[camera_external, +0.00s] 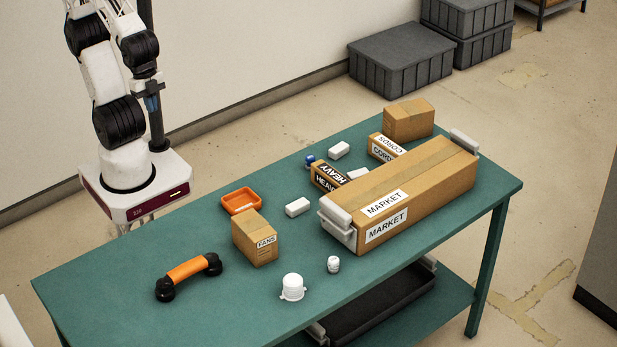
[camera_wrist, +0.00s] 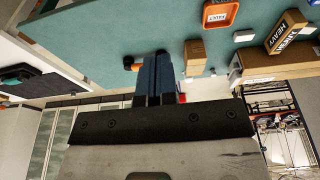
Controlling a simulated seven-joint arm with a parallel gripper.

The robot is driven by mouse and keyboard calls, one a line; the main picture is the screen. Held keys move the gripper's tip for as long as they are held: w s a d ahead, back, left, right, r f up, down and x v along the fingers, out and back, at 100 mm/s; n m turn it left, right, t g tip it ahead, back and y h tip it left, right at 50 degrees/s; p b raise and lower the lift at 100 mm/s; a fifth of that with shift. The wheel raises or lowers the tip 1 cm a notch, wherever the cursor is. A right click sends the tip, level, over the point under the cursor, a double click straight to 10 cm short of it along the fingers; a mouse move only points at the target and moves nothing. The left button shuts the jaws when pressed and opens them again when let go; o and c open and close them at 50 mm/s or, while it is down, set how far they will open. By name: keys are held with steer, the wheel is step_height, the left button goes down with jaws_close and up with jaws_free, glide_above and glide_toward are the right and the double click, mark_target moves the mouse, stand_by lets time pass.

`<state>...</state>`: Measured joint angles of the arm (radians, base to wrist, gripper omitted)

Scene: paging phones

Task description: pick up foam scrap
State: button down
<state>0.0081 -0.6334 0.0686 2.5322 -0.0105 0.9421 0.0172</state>
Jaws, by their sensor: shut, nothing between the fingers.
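Small white blocks that look like foam lie on the green table; I cannot tell which is the foam scrap. One block (camera_external: 298,207) lies right of the FANS box, another block (camera_external: 339,150) lies farther back, and a third (camera_external: 357,173) is partly hidden beside the HEAVY box. A white block (camera_wrist: 244,35) also shows in the wrist view, right of the fingers.
The FANS box (camera_external: 255,238), orange tray (camera_external: 241,201), HEAVY box (camera_external: 328,176), CORDS box (camera_external: 386,147) and long MARKET box (camera_external: 420,190) with white end pieces stand on the table (camera_external: 110,265). An orange-and-black handset (camera_external: 188,270) and two white items (camera_external: 292,287) (camera_external: 333,264) are nearer the front.

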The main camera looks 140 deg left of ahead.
stand_by(0.3)
steer(key=c, duration=0.6)
jaws_free()
steer(key=shift+c, duration=0.2)
steer(key=shift+w, duration=0.1)
steer(key=n+g, duration=0.3)
steer(key=n, duration=1.5)
glide_above(299, 203)
steer(key=f, duration=2.2)
steer(key=shift+d+f, duration=0.25)
steer(key=shift+f, duration=0.1)
steer(key=shift+a+f, duration=0.3)
